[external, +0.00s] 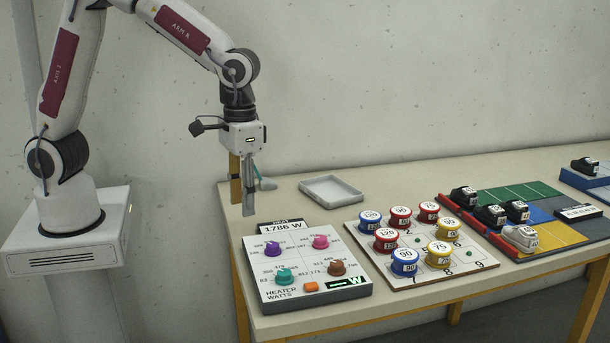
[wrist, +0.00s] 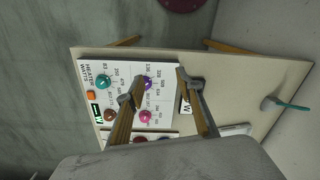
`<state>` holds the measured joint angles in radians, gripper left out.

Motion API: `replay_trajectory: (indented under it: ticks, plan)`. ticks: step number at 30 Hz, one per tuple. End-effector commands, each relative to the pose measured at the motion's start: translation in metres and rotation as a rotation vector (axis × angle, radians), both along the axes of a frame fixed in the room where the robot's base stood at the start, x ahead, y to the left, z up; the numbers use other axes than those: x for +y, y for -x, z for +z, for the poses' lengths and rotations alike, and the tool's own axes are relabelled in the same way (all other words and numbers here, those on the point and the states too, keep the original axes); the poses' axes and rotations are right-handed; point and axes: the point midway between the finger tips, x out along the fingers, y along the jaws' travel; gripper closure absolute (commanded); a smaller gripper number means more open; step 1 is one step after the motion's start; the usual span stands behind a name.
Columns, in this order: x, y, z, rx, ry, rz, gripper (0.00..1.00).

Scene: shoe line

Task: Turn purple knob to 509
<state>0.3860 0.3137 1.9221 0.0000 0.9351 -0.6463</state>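The purple knob (external: 272,248) sits at the back left of the white heater panel (external: 304,258) on the table. It also shows in the wrist view (wrist: 146,84), with small printed numbers beside it, one of which looks like 509. Its pointer direction is too small to tell. The panel's sign (external: 282,227) reads 1786 W. My gripper (external: 248,212) points down in the air near the panel's back left corner, apart from the knob. In the wrist view its two fingers (wrist: 158,89) are spread with nothing between them.
Pink (external: 320,242), teal (external: 285,275) and brown (external: 337,268) knobs and an orange button (external: 311,286) share the panel. A board with several round pieces (external: 405,261) stands to the right, then shoes on coloured mats (external: 522,237). An empty grey tray (external: 331,189) lies behind.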

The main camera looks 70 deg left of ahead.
Motion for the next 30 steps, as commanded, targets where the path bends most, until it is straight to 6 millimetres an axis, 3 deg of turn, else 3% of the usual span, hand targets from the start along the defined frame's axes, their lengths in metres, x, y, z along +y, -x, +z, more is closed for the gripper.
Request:
replay_trajectory:
  ticks: [6,12,19,30]
  plan:
    - [-0.025,-0.03,-0.02,0.008,-0.012,0.207,0.64]
    - [-0.034,-0.053,-0.009,-0.029,0.005,0.424,0.64]
    - [-0.035,-0.055,-0.007,-0.033,0.005,0.582,0.64]
    - [-0.035,-0.055,-0.007,-0.032,0.004,0.614,0.64]
